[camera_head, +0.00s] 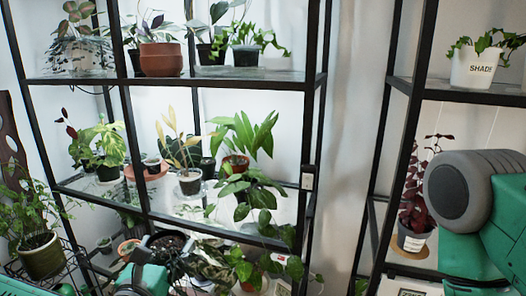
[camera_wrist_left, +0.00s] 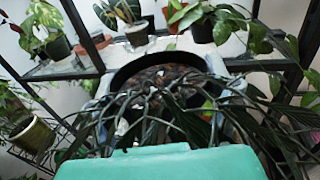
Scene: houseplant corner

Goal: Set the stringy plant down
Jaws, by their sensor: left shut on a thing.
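The stringy plant (camera_head: 178,264) has thin dark drooping leaves and a dark round pot. It is at the bottom of the head view, in front of the lower part of the black-framed shelf. My left gripper (camera_head: 165,243) is shut on its pot. In the left wrist view the plant (camera_wrist_left: 165,80) fills the middle, with pale grey fingers on both sides of the dark rim. Leaves hang over the green gripper body. The pot's base is hidden, so I cannot tell whether it touches anything. My right gripper is out of view.
The glass middle shelf (camera_head: 195,215) holds several potted plants, with trailing leaves at its right. A fern in an olive pot (camera_head: 43,256) stands at the left. More small pots crowd the low level. A second rack with a white pot (camera_head: 472,68) stands at the right.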

